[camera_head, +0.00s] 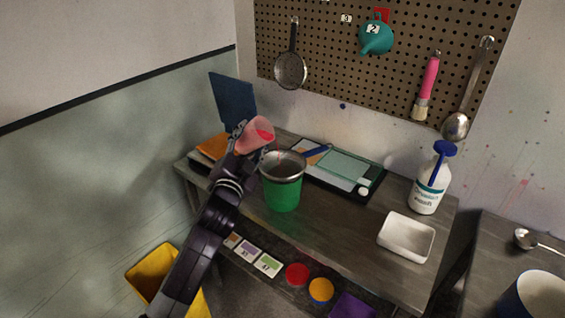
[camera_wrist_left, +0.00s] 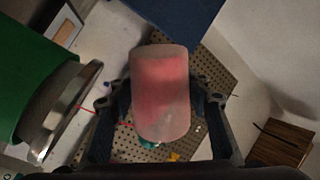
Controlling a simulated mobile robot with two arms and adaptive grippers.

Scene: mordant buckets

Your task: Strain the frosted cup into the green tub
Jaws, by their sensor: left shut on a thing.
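The frosted cup (camera_head: 257,132) is translucent with red-pink contents and is tilted in the head view. My left gripper (camera_head: 240,138) is shut on it and holds it above the table, just up and left of the green tub. The frosted cup (camera_wrist_left: 160,95) also shows between the fingers of my left gripper (camera_wrist_left: 165,100) in the left wrist view. The green tub (camera_head: 281,192) stands upright on the table with a metal strainer (camera_head: 284,166) over its mouth. The strainer's blue handle points right. The tub (camera_wrist_left: 28,75) and strainer rim (camera_wrist_left: 62,110) are at the left of the wrist view. My right gripper is not in view.
A white spray bottle (camera_head: 429,186) and a white tray (camera_head: 406,236) stand on the table (camera_head: 335,235) at right. A green board (camera_head: 345,166) lies behind the tub. A dark blue panel (camera_head: 233,100) rises behind the cup. Tools hang on the pegboard (camera_head: 340,60).

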